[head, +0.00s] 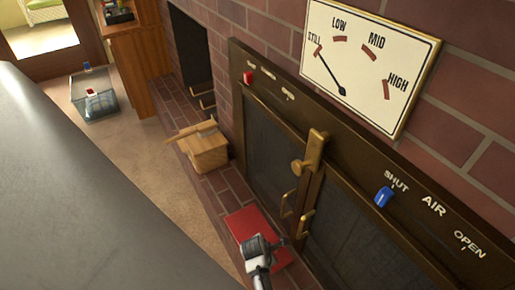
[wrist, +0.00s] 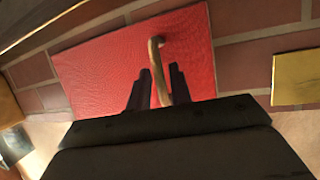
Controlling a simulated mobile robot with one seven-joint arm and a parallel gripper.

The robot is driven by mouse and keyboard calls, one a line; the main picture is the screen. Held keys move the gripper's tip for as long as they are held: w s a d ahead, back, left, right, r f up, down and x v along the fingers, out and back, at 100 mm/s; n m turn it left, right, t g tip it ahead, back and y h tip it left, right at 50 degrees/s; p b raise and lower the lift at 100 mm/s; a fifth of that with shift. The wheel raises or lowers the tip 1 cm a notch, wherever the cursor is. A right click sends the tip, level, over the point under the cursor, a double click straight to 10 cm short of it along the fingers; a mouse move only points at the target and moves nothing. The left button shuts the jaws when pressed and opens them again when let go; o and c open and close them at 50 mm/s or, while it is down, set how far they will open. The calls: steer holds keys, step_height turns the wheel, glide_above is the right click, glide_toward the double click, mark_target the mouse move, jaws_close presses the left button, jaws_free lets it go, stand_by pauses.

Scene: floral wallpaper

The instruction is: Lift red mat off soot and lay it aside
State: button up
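The red mat (head: 240,222) lies on the brick hearth below the dark double doors. It also shows in the wrist view (wrist: 95,75), flat, with a textured surface. My gripper (head: 278,243) is over the mat's near right part in the head view. In the wrist view my gripper (wrist: 158,85) has its two fingers apart over the mat. A bent brown bar (wrist: 157,60) shows between them, with a gap on each side; I cannot tell whether it belongs to the mat. No soot shows; what lies under the mat is hidden.
The dark doors (head: 270,150) with brass handles (head: 287,204) stand close behind the mat. A wooden box (head: 205,150) stands farther along the hearth. A glass tank (head: 94,98) stands on the carpet (head: 145,160), which has free room. A yellow block (wrist: 296,78) shows at right in the wrist view.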

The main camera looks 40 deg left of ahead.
steer(key=shift+w+f, duration=0.3)
steer(key=shift+f, duration=0.35)
jaws_close()
steer(key=shift+a+r, duration=0.1)
steer(key=shift+r, duration=0.05)
